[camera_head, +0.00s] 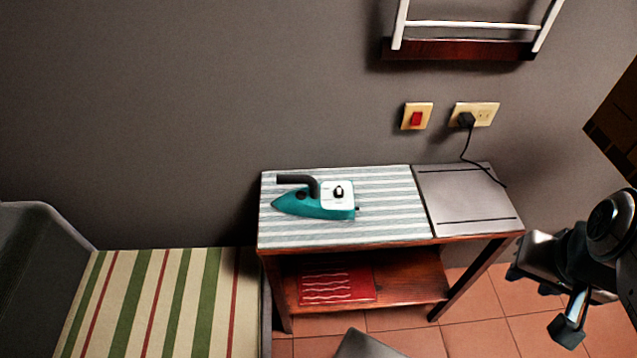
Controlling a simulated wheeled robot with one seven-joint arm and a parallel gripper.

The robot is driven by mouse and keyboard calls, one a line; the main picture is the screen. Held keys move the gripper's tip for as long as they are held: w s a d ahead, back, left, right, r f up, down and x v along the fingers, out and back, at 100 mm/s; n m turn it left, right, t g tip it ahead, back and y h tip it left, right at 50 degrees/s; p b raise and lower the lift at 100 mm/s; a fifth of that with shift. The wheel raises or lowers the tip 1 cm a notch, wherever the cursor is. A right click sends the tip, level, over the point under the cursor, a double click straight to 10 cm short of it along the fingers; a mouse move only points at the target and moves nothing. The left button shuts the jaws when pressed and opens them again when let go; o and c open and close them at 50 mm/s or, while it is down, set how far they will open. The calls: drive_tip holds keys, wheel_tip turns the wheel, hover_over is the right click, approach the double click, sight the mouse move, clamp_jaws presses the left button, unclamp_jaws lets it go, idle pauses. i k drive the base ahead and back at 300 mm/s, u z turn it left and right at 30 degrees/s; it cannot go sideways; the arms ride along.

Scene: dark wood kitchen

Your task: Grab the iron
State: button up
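The teal iron (318,203) with a dark handle and a white panel lies on the striped cloth top of a small wooden ironing table (340,240). Its pointed tip faces left. My gripper (540,295) is at the lower right, to the right of the table and apart from the iron. Its two fingers are spread apart with nothing visible between them.
A grey metal plate (465,200) covers the table's right end. A black cord runs from the wall socket (475,115) down to it. A red cloth (337,285) lies on the lower shelf. A striped seat (155,305) stands left. A white rack (475,25) hangs above.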

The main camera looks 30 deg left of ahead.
sight(317, 201)
drive_tip(key=u, duration=1.35)
drive_tip(key=i, duration=0.35)
drive_tip(key=u, duration=0.3)
drive_tip(key=k, duration=1)
drive_tip(key=z, duration=1.3)
drive_tip(key=i, duration=1.1)
drive_tip(key=u, duration=2.1)
